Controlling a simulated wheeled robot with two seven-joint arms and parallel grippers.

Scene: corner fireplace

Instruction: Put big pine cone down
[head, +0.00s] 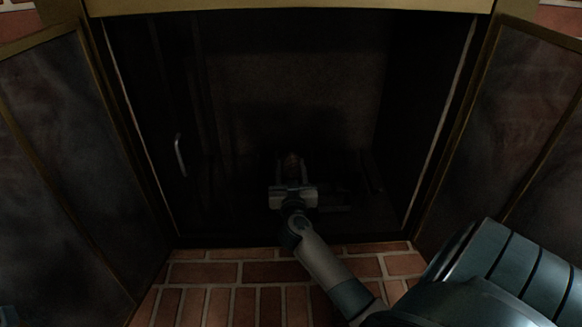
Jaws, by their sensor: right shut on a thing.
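My right arm reaches from the lower right into the dark opening of the fireplace (290,60). My right gripper (292,172) is inside the opening, low and near the middle, pointing away from me. It is shut on a small brownish thing, the big pine cone (291,160), which shows dimly between the fingers. The gripper and the darkness hide most of the cone. I cannot tell whether the cone touches the fireplace floor. My left gripper is not in view.
Glass doors with brass frames stand open at the left (75,160) and right (510,120). A metal handle (180,155) is at the opening's left side. A brick hearth (240,290) lies in front. Dim shapes, perhaps a grate or logs, lie beside the gripper.

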